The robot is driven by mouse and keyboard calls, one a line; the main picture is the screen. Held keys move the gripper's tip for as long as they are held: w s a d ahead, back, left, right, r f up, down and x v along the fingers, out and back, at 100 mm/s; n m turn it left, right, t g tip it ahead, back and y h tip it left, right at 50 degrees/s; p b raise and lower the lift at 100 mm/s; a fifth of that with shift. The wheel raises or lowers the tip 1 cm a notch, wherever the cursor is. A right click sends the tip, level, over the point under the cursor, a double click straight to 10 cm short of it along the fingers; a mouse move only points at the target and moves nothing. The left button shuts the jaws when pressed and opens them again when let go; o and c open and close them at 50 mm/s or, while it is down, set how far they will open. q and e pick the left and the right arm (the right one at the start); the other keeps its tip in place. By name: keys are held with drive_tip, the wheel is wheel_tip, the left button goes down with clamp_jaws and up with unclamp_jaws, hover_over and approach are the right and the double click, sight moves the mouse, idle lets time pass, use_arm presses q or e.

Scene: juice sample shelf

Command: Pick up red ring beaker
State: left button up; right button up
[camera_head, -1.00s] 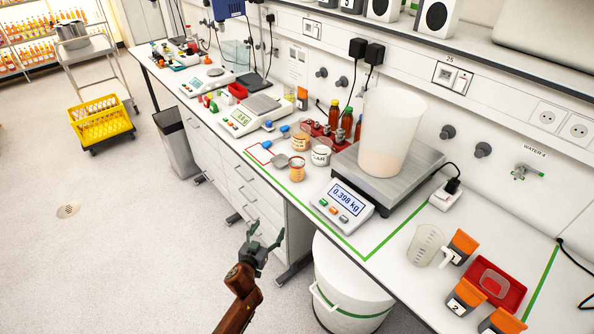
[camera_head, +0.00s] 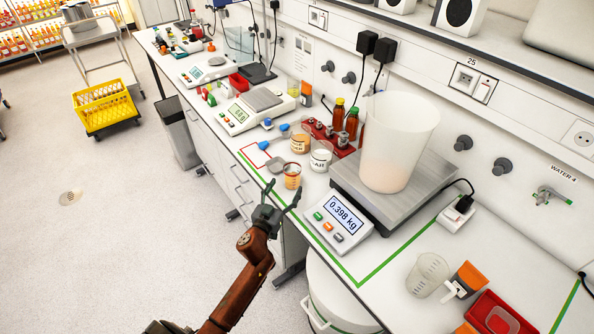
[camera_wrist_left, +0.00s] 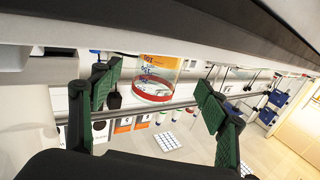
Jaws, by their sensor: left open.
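The red ring beaker (camera_head: 292,177) is a small clear beaker with orange contents and a red ring. It stands upright near the front edge of the bench, left of the scale display. My left gripper (camera_head: 281,193) is open and empty, just in front of the beaker at the bench edge. In the left wrist view, the beaker (camera_wrist_left: 155,80) shows in the gap between the two green-padded fingers (camera_wrist_left: 158,95), farther off and apart from them. My right gripper is not in view.
A white-labelled jar (camera_head: 321,157) and an orange-filled jar (camera_head: 300,142) stand close behind the beaker. A round grey dish (camera_head: 276,166) lies to its left. The scale display (camera_head: 338,218) is at the right, before a large white bucket (camera_head: 396,145). The floor is open at left.

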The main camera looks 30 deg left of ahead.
sight(288, 182)
use_arm(q)
drive_tip(key=w, duration=0.3)
drive_tip(key=shift+w+a, duration=0.25)
drive_tip(key=shift+a, duration=0.1)
drive_tip(key=shift+w+a+b, duration=0.1)
drive_tip(key=shift+w+b, duration=0.3)
drive_tip(key=shift+w, duration=0.85)
drive_tip(key=shift+w+a, duration=0.1)
drive_tip(key=shift+w, duration=0.35)
drive_tip(key=c, duration=0.6)
drive_tip(key=shift+c, duration=0.7)
drive_tip(key=c, duration=0.7)
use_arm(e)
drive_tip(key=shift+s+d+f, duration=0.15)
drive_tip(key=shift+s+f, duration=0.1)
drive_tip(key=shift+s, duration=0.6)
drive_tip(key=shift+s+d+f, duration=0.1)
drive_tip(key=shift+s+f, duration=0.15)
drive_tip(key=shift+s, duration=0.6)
use_arm(q)
drive_tip(key=shift+r, duration=0.15)
